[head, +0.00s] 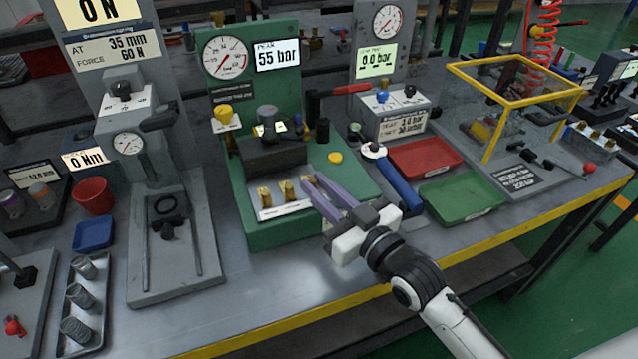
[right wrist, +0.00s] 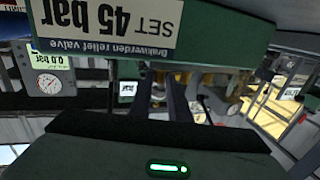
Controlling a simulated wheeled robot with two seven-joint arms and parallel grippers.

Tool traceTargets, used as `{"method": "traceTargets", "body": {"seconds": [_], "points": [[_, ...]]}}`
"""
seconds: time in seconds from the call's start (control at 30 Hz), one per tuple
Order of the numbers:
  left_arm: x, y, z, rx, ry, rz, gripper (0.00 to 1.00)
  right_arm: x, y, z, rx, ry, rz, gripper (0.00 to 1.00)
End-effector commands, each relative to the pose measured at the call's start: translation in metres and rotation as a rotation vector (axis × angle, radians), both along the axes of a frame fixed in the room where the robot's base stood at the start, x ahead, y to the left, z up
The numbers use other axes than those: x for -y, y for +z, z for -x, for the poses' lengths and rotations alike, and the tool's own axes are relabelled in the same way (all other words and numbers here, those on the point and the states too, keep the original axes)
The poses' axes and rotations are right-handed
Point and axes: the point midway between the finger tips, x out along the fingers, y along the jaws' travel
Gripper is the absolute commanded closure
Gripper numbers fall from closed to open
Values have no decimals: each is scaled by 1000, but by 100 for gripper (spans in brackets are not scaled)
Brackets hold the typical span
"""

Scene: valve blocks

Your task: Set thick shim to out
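The green valve bench block (head: 262,235) stands mid-table, with a gauge and a display reading 55 bar. A pale strip (head: 268,211) at its front carries small brass pieces (head: 286,191) in a row. I cannot tell which of these, if any, is the thick shim. My right gripper (head: 311,181) reaches in from the lower right, its two purple fingers slightly apart at the right end of the row. I cannot tell whether they touch the rightmost brass piece. The right wrist view shows both dark fingers (right wrist: 160,97) with a gap. My left gripper is not in view.
A blue-handled tool (head: 398,183) lies right of the block, beside a green tray (head: 461,198) and a red tray (head: 424,158). A yellow-framed guard (head: 487,146) stands further right. A grey press stand (head: 176,282) stands left. In the wrist view, a "SET 45 bar" sign (right wrist: 115,25) appears upside down.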

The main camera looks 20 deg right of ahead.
Motion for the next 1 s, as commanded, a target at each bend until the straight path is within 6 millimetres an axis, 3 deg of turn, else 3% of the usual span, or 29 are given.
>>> {"method": "traceTargets", "body": {"seconds": [0.07, 0.47, 0.8, 1.0], "points": [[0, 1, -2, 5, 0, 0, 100, 0, -1, 0, -1, 0, -1, 69], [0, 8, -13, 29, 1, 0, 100, 3, -1, 6, -2, -2, 1, 68], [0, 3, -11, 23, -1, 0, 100, 20, -2, 64, -4, -1, 1, 68], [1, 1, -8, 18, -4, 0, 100, 28, -2, 90, -3, 0, 1, 68]]}}
